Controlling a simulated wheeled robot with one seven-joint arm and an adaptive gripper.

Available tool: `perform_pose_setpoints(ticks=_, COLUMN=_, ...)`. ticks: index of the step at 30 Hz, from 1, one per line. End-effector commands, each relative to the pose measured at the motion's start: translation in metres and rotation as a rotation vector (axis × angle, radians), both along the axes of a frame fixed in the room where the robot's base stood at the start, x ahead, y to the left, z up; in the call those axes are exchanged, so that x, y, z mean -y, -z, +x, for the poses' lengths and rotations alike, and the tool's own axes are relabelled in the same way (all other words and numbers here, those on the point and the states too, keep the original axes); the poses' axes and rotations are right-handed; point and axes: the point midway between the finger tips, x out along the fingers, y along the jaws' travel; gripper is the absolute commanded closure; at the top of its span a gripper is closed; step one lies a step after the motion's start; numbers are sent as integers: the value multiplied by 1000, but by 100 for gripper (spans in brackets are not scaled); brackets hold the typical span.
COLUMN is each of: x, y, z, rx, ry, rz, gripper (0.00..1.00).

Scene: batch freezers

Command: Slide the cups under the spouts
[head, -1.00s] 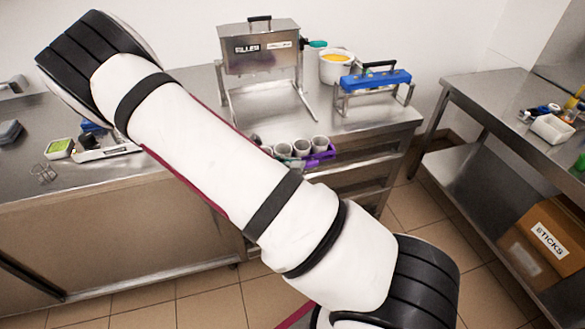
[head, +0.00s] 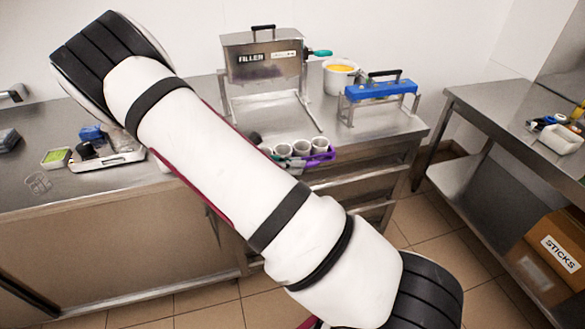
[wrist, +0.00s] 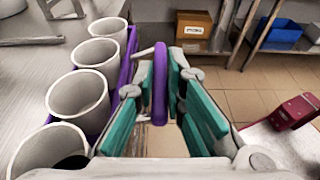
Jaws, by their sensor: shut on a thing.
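Several pale grey cups (wrist: 79,96) stand in a row in a purple carrier (wrist: 127,70), seen close in the wrist view. In the head view the cups (head: 301,148) and the purple carrier (head: 322,156) are at the counter's front edge, partly hidden by my arm. My gripper (wrist: 160,88) has its green-padded fingers shut on the carrier's purple handle (wrist: 160,70), to the right of the cups. The metal filler (head: 264,66) stands on legs behind the cups. Its spouts cannot be made out. The cups are in front of it, not beneath its box.
A white tub with orange contents (head: 341,73) and a blue-topped stand (head: 379,90) are right of the filler. A scale (head: 105,154) and a green-filled tray (head: 56,158) are at left. The counter between the filler's legs looks clear.

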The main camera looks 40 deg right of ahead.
Motion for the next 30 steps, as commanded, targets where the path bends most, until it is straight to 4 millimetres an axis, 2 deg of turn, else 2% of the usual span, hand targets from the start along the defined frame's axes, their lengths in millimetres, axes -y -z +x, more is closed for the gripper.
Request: perform_pose_setpoints(ticks=30, x=16, y=1, z=44, rx=2, ry=2, rz=-1, gripper=100)
